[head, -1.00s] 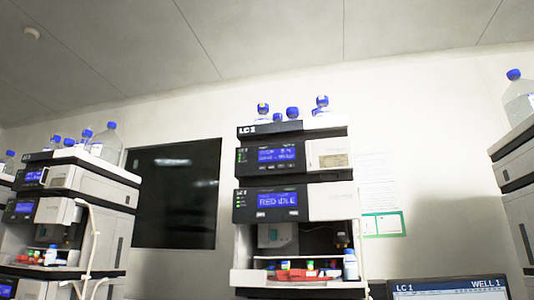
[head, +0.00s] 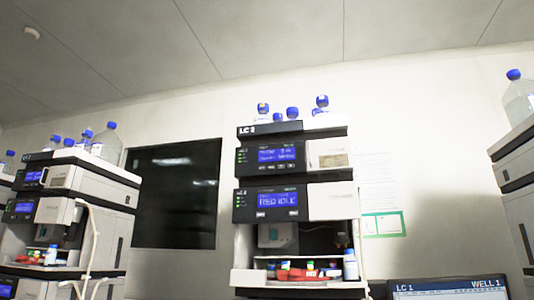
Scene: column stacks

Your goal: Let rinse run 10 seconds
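Small green lights show left of both displays. The open bay below holds a red tray (head: 297,275) with several small capped vials, and a white bottle with a blue cap (head: 350,266) stands at its right. Neither of my grippers is in view.
A monitor (head: 450,288) at the bottom right reads "LC 1" and "WELL 1". Another stack (head: 95,180) stands at the left and part of one (head: 515,215) at the right edge. Several blue-capped bottles (head: 321,106) sit on top of the middle stack. A dark window panel (head: 175,195) is behind.

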